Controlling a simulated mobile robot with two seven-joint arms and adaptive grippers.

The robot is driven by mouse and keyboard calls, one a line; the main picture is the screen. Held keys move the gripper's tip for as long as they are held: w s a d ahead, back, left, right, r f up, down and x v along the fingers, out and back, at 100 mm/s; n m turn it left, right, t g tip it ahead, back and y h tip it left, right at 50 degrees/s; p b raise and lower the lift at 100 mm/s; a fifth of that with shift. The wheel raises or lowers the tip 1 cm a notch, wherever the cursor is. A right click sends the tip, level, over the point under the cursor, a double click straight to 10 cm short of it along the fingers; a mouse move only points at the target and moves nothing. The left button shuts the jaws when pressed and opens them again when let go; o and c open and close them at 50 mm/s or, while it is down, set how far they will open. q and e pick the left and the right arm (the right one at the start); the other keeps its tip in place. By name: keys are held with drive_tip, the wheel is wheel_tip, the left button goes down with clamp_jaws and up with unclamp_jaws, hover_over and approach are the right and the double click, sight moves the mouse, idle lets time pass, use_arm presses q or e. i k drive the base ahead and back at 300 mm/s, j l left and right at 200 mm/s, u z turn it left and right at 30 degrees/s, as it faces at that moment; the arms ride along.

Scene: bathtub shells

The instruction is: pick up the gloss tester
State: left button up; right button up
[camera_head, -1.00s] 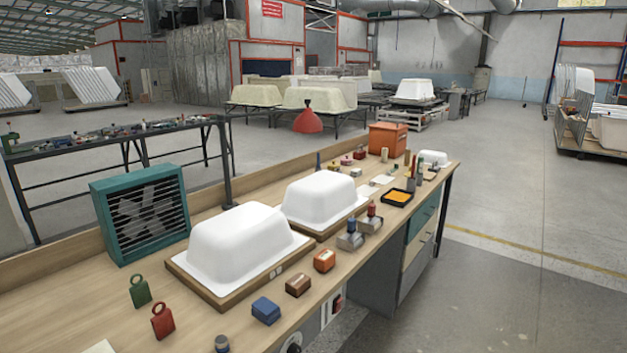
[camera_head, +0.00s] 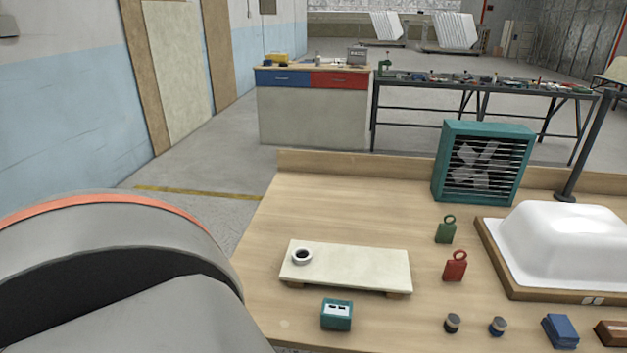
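No label marks the gloss tester, so I cannot tell for certain which thing it is. Small box-like things on the bench are a teal box (camera_head: 337,314) with a pale top panel and dark slots, a blue block (camera_head: 560,331) and a brown block (camera_head: 611,333) cut by the right edge. The teal box stands at the near edge, just in front of a cream board (camera_head: 355,268). A large grey part of my arm with an orange band fills the lower left. Neither gripper is in view.
A white tub shell (camera_head: 570,243) and teal fan box (camera_head: 484,163) stand farther right. The bench's left part is clear.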

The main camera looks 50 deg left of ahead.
sight(336, 314)
drive_tip(key=u, duration=1.45)
drive_tip(key=k+j+u, duration=0.15)
drive_tip(key=k+j, duration=0.05)
drive_tip(key=j, duration=0.05)
